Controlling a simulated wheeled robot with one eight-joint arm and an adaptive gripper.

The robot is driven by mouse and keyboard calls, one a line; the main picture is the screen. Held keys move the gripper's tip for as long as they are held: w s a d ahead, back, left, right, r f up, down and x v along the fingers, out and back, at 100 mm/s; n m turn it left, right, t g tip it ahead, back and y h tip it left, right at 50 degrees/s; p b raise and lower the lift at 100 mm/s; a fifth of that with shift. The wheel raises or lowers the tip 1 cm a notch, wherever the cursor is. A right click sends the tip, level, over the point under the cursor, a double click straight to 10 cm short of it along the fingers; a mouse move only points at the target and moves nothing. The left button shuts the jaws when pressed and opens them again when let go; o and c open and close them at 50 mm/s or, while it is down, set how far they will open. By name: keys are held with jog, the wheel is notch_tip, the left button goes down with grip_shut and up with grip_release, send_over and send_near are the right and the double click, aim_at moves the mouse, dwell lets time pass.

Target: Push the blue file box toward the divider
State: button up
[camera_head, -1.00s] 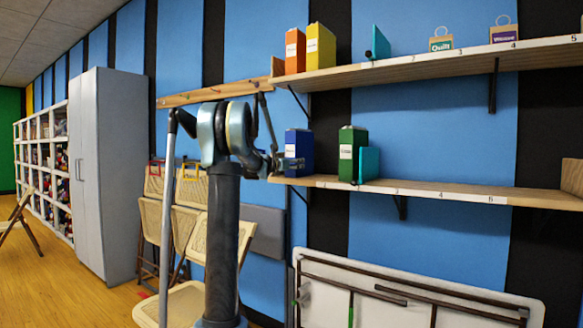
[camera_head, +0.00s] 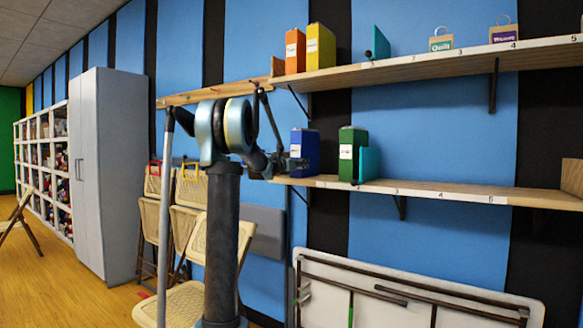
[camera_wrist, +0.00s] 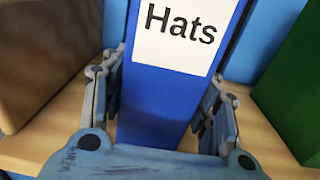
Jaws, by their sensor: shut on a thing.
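The blue file box (camera_head: 306,152) stands upright at the left end of the lower shelf. In the wrist view the blue box (camera_wrist: 160,105) has a white label reading "Hats". My gripper (camera_head: 290,164) reaches it from the left in the head view. In the wrist view my gripper (camera_wrist: 163,78) has one finger on each side of the box and is shut on it. A green file box (camera_head: 346,152) stands to its right with a small gap. The teal divider (camera_head: 369,163) stands against the green box's right side.
The lower shelf (camera_head: 440,190) is bare right of the divider, up to a brown box (camera_head: 572,176). The upper shelf (camera_head: 440,65) holds an orange box (camera_head: 295,51), a yellow box (camera_head: 320,46), another teal divider (camera_head: 380,43) and two tagged bags. A brown panel (camera_wrist: 45,55) is left of my gripper.

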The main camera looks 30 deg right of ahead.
jog(key=shift+s+d, duration=1.1)
jog(key=shift+s, duration=1.55)
jog(key=shift+s+d, duration=1.1)
jog(key=shift+s, duration=1.55)
jog(key=shift+s+d, duration=1.1)
jog(key=shift+s, duration=1.55)
jog(key=o, duration=1)
jog(key=shift+v, duration=6.5)
jog(key=shift+w+a, duration=0.15)
jog(key=shift+a, duration=0.05)
